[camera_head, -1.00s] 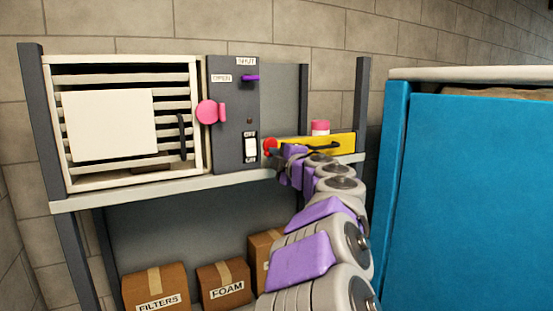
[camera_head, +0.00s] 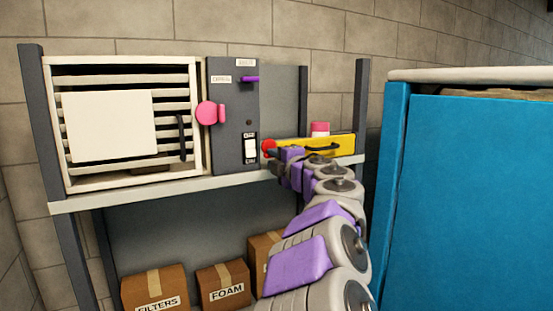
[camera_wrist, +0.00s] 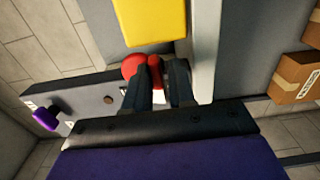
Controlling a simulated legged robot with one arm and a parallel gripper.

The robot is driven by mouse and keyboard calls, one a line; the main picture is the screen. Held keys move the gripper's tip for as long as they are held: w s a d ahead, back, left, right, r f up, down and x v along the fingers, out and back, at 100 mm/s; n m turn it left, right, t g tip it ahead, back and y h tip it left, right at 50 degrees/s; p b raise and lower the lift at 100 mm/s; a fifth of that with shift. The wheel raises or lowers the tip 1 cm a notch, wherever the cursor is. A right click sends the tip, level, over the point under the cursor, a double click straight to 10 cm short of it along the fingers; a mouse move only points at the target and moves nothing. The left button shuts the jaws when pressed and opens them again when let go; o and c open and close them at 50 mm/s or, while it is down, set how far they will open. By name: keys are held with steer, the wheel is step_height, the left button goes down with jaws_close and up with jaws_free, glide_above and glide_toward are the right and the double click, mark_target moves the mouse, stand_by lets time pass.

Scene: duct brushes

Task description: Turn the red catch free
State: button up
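The red catch (camera_head: 269,147) is at the left end of the yellow drawer (camera_head: 343,143) on the shelf. In the wrist view it has a round red knob (camera_wrist: 133,65) and a red tab (camera_wrist: 155,71) beside it. My gripper (camera_wrist: 161,75) has its two dark fingers on either side of the tab, with little or no gap showing. The round part lies outside the fingers, to the left. In the head view my gripper (camera_head: 277,166) is just below and right of the catch, and my arm hides part of the drawer's lower edge.
A louvred vent (camera_head: 60,172) stands further left. A blue cabinet (camera_head: 470,200) is close on the right. Boxes (camera_head: 225,285) sit below the shelf.

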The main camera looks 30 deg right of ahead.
steer(key=o, duration=0.3)
steer(key=shift+a, duration=0.15)
steer(key=shift+r, duration=0.1)
steer(key=s+b, duration=0.1)
steer(key=s, duration=1.6)
steer(key=shift+d, duration=0.25)
steer(key=shift+s, duration=0.1)
